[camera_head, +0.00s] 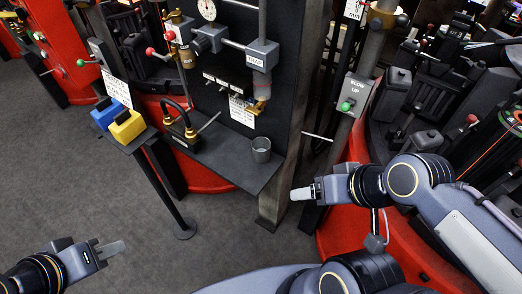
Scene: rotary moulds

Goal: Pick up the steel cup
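The steel cup (261,150) is a small grey cylinder, open at the top, standing upright on a dark metal shelf (228,158) near its right edge. My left gripper (115,249) is at the lower left over the grey floor, well away from the cup. My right gripper (297,193) is below and right of the cup in the picture, beside the post under the shelf, apart from the cup.
A black panel with a gauge (207,10) and valves rises behind the shelf. Red machine bases flank the shelf. Grey floor (60,190) is clear at left.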

